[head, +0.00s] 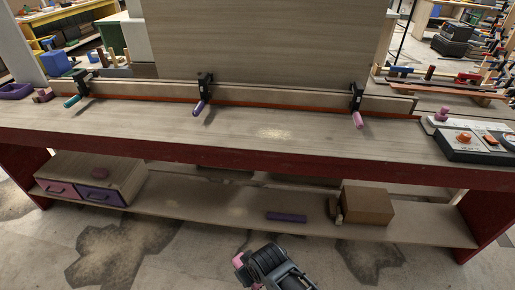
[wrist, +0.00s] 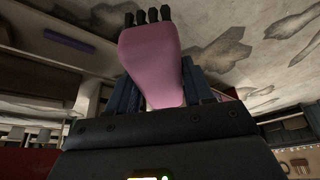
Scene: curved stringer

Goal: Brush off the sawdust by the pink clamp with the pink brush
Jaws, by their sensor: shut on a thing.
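The pink clamp (head: 358,108) grips the long wooden strip at the right of the bench, its pink handle hanging down in front. A faint pale patch (head: 272,132), perhaps sawdust, lies on the bench top between the purple clamp and the pink clamp. I cannot make out sawdust clearly right by the pink clamp. My gripper (head: 262,268) is low in front of the bench, well below its top. In the wrist view my gripper (wrist: 160,88) is shut on the pink brush (wrist: 150,55), whose dark bristle tufts point away from the jaws.
A purple clamp (head: 201,95) and a teal-handled clamp (head: 78,86) hold the same strip. A control panel (head: 472,140) with knobs sits at the bench's right end. The lower shelf (head: 235,205) holds a drawer box (head: 92,180), a purple block (head: 286,217) and a brown box (head: 367,205).

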